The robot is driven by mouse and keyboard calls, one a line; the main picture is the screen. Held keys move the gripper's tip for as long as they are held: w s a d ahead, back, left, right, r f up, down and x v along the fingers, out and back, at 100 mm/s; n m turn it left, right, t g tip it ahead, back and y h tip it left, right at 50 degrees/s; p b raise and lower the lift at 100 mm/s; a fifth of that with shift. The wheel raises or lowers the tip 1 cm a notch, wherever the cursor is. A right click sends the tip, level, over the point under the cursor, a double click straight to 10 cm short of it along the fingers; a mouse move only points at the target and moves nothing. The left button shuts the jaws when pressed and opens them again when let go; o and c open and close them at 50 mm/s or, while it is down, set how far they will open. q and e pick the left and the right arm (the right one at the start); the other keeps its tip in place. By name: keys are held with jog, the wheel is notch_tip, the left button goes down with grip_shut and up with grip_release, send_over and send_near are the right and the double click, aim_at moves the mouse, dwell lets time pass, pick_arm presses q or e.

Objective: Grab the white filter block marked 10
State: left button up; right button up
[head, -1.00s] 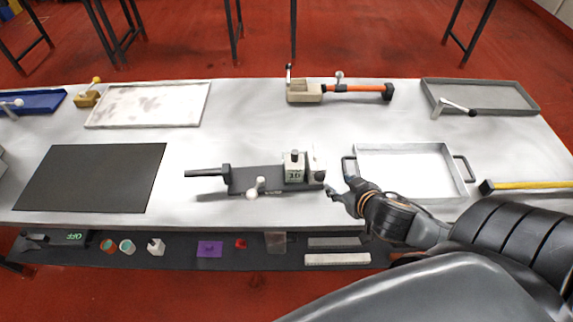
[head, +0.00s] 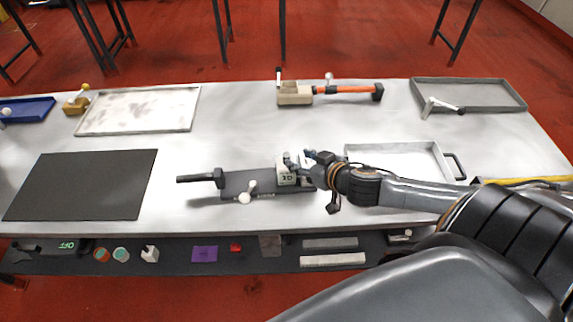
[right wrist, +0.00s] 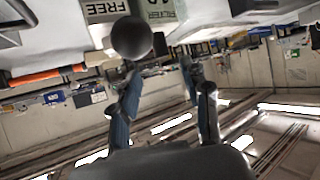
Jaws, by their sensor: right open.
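The white filter block (head: 285,178) marked 10 sits on the dark fixture (head: 238,183) in the head view. My right gripper (head: 300,158) is open and empty, close over the top of the block and partly covering it. In the right wrist view the block's label (right wrist: 160,10) shows at the top edge, mostly cut off. A dark round knob (right wrist: 131,38) lies beside one fingertip, near the label. The gripper (right wrist: 162,75) has its two fingers spread there. I cannot tell whether a finger touches the block. My left gripper is not in view.
A light block (head: 307,172) stands just right of the filter block, partly hidden by my gripper. A white tray (head: 455,178) lies behind my forearm. A black mat (head: 80,185) is at the left.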

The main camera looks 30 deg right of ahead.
aim_at(288, 157)
jog(key=shift+x, duration=1.05)
jog(key=shift+w+f, duration=0.15)
jog(key=shift+w, duration=0.2)
jog(key=shift+a+f+p+x, duration=0.15)
jog(key=shift+p+x, duration=0.3)
jog(key=shift+x, duration=0.65)
jog(key=shift+a+f+p+x, duration=0.1)
jog(key=shift+p+x, duration=0.3)
jog(key=shift+x, duration=0.75)
jog(key=shift+s+r, duration=0.1)
jog(key=shift+s, duration=0.05)
jog(key=shift+c, duration=0.2)
grip_shut()
